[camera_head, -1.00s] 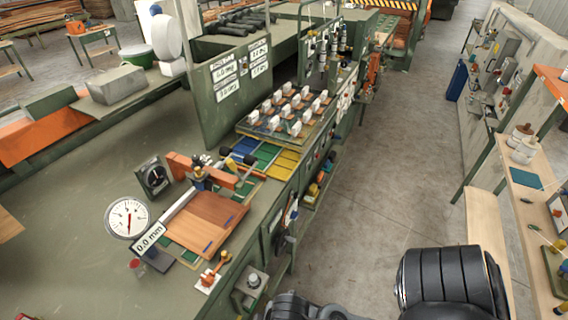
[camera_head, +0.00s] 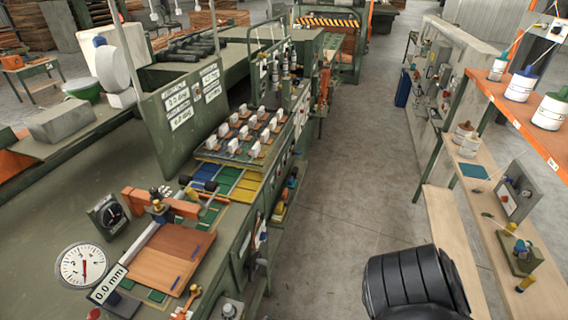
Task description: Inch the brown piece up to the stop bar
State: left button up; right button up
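The brown piece (camera_head: 168,257), a flat wooden-looking sheet in two brown tones, lies on the green bench at lower left. An orange bar (camera_head: 160,203) crosses just beyond its far edge. A pale narrow strip (camera_head: 133,252) runs along its left side. I cannot tell for sure which of these is the stop bar, or whether the piece touches either. A round white dial gauge (camera_head: 82,268) and a "0.0 mm" plate (camera_head: 107,284) stand left of the piece. Neither gripper shows; only a black ribbed part, likely of my arm, is at bottom right.
Blue, green and yellow sheets (camera_head: 238,185) lie beyond the orange bar, near a rack of white blocks (camera_head: 243,135). A small orange-handled fitting (camera_head: 188,301) sits before the piece. Wooden shelves (camera_head: 510,240) stand right. The aisle floor (camera_head: 345,190) between is clear.

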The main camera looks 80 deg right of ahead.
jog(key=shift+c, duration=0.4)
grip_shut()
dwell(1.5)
